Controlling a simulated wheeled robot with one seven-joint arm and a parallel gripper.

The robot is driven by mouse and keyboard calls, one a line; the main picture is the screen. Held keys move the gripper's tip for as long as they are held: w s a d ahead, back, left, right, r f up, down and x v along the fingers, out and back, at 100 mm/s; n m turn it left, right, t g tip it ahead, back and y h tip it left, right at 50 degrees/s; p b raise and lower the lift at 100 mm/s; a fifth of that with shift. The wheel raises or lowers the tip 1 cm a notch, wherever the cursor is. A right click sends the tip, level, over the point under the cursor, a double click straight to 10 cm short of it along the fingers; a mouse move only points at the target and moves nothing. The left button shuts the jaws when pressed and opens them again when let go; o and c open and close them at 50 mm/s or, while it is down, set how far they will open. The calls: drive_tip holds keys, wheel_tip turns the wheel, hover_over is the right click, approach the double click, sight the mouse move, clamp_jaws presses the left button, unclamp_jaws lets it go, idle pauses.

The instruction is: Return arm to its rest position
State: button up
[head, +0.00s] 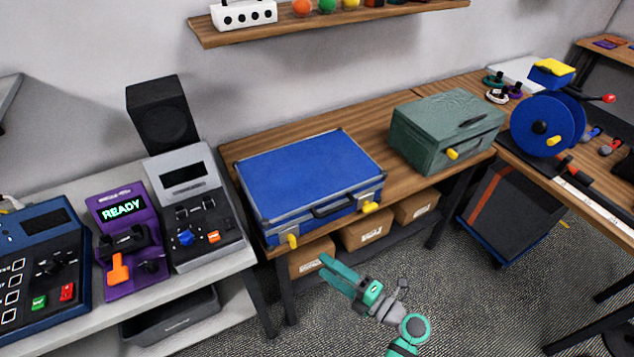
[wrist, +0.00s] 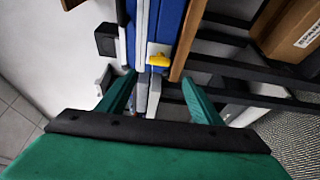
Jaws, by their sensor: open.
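My gripper (head: 340,274) is teal and hangs in front of the middle bench in the head view, below the front edge. Its jaws are open with nothing between them that I can see held. In the wrist view my gripper (wrist: 160,95) shows two spread teal fingers. Beyond them are part of the blue case and a yellow latch (wrist: 159,58). In the head view the blue case (head: 310,172) lies closed on the wooden bench (head: 285,127), with yellow latches and a dark handle at its front.
A green toolbox (head: 447,128) stands right of the case. Cardboard boxes (head: 368,233) sit on the shelf below. A purple device (head: 124,240) reading READY and a grey device stand at left. A blue cable reel (head: 548,127) stands at right. Carpet in front is open.

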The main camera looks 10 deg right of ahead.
drive_tip(key=s+a+r+m+t+h, duration=0.2)
drive_tip(key=s+a+r+m+t, duration=0.15)
drive_tip(key=s+m, duration=0.35)
drive_tip(key=s+a+r+m+t+h, duration=0.2)
drive_tip(key=s+a+r+m+t, duration=0.15)
drive_tip(key=s, duration=0.55)
drive_tip(key=s+a+f+m+g+h, duration=0.1)
drive_tip(key=s+f+m+g+h, duration=0.1)
drive_tip(key=s+m+h, duration=0.2)
drive_tip(key=s+a+f+m+g+h, duration=0.1)
drive_tip(key=s+m+h, duration=0.3)
drive_tip(key=s+m, duration=0.7)
drive_tip(key=shift+s+f+m+g+h, duration=0.35)
drive_tip(key=shift+m+g, duration=0.3)
drive_tip(key=shift+g, duration=0.25)
